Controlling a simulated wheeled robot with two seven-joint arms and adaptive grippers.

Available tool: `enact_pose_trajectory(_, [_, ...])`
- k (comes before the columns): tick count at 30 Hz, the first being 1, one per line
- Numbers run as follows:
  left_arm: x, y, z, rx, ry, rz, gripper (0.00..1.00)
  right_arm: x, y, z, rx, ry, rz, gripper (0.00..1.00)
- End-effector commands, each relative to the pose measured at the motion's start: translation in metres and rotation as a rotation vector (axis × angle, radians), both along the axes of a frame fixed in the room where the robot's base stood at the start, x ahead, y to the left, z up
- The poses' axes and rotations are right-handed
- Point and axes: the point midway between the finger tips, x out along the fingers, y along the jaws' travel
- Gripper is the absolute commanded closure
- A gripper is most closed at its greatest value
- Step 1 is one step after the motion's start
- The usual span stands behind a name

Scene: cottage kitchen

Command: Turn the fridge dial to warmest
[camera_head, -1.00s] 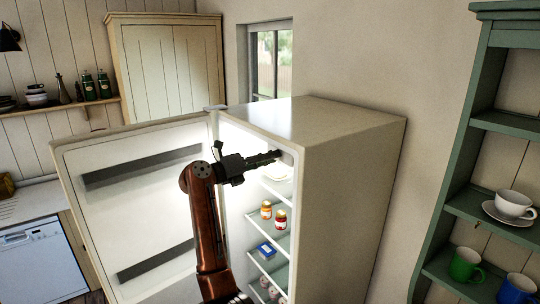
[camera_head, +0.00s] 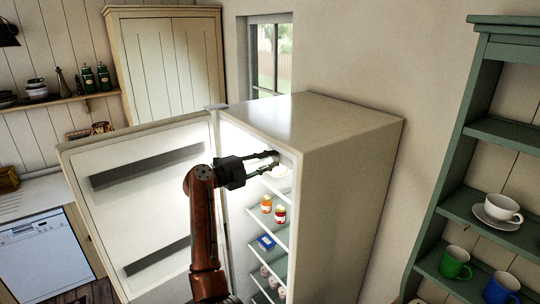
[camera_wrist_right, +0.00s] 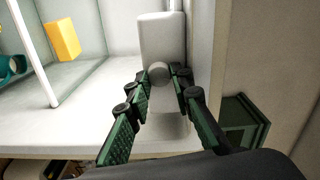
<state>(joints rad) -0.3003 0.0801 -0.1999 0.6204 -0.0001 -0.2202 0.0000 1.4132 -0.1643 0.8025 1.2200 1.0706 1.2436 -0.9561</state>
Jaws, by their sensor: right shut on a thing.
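The fridge (camera_head: 345,185) stands with its door (camera_head: 130,205) swung open to the left and its lit shelves showing. In the right wrist view a pale housing (camera_wrist_right: 161,36) is on the fridge's inside wall, with a small round grey dial (camera_wrist_right: 158,73) on it. My right gripper (camera_head: 274,160) reaches into the top of the fridge. In the wrist view its two fingertips (camera_wrist_right: 160,76) are on either side of the dial, shut on it. The dial's markings and setting cannot be read. My left gripper is in neither view.
Small jars (camera_head: 280,214) and a blue box (camera_head: 266,242) are on the fridge shelves below my arm. A green shelf unit (camera_head: 488,130) with cups stands at the right. A dishwasher (camera_head: 38,258) is at the lower left.

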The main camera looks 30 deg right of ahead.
Motion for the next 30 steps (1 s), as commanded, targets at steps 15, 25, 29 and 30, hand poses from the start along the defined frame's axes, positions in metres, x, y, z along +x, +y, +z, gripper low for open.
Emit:
enact_pose_trajectory(15, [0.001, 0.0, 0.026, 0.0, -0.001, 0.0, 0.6, 0.001, 0.001, 0.003, -0.024, 0.266, 0.003, 1.0])
enact_pose_trajectory(25, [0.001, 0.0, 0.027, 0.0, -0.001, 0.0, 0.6, 0.001, 0.001, 0.002, -0.026, 0.293, 0.003, 1.0])
enact_pose_trajectory(29, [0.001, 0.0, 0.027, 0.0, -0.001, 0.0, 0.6, 0.001, 0.001, 0.002, -0.026, 0.293, 0.003, 1.0])
enact_pose_trajectory(30, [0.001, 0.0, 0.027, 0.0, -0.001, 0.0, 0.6, 0.001, 0.001, 0.002, -0.026, 0.293, 0.003, 1.0])
